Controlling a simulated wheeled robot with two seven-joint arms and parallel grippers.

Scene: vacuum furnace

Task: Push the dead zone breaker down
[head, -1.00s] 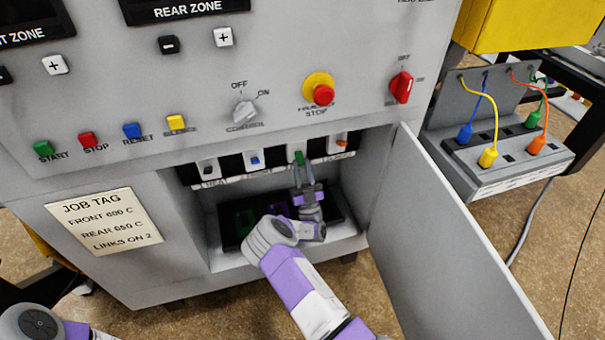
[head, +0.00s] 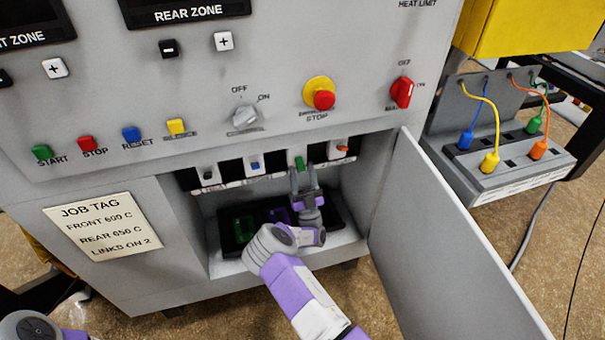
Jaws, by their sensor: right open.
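A row of several breakers sits under the panel in the open compartment. Their levers are a grey one (head: 208,175), a blue one (head: 255,165), a green one (head: 299,163) and an orange one (head: 341,148). The label strip below them is too small to read, so I cannot tell which is the dead zone breaker. My right gripper (head: 304,172) is open, its fingers pointing up just below the green lever and apart. Whether it touches the lever is unclear. My left gripper is out of view.
A black tray (head: 230,248) with green and purple patches lies on the compartment floor behind my right arm. The open door (head: 440,235) stands on the right. A job tag (head: 103,226) is on the left front. The link box (head: 500,180) is beyond the door.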

